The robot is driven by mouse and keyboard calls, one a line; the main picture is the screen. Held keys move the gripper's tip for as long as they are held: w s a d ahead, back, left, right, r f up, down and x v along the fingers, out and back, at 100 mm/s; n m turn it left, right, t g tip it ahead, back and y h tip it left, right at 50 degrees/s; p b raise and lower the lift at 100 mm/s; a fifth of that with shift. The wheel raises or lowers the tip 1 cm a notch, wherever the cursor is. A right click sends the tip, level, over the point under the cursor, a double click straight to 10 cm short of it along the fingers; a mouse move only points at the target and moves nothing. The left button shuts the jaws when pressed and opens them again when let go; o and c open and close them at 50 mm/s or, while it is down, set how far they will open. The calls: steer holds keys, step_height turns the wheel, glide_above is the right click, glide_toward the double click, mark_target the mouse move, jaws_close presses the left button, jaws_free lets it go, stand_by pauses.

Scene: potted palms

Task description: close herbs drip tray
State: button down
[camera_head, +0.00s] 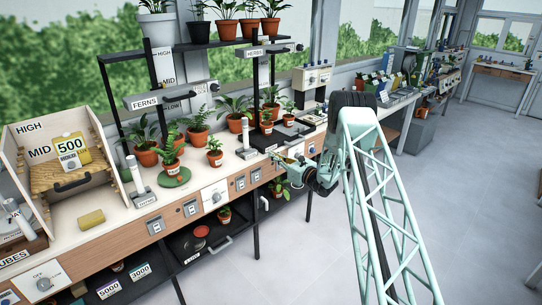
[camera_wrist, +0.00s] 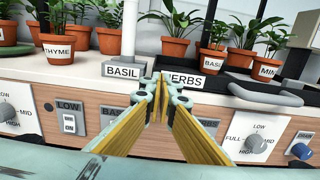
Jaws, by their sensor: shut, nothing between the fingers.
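The herbs drip tray (camera_head: 291,136) is a shallow black tray on the bench top below the HERBS shelf sign (camera_head: 254,51). Its dark rim also shows in the wrist view (camera_wrist: 238,77), with a HERBS label (camera_wrist: 184,79) at its left. A grey bar handle (camera_wrist: 265,95) sits on its front side, close to the bench's front edge. My gripper (camera_head: 280,160) is at the bench front near the tray. In the wrist view my gripper (camera_wrist: 158,78) is shut and empty, in front of the HERBS label and left of the handle. I cannot tell whether it touches anything.
Potted herbs, including basil (camera_wrist: 212,60) and mint (camera_wrist: 267,68), stand on the tray. A grey BASIL sign block (camera_wrist: 124,70) and a thyme pot (camera_wrist: 59,48) stand to the left. Knobs and switches (camera_wrist: 69,120) line the bench front below. The floor (camera_head: 460,200) is clear.

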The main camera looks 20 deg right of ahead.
steer(key=p+v, duration=0.2)
steer(key=v, duration=0.8)
steer(key=shift+s, duration=0.25)
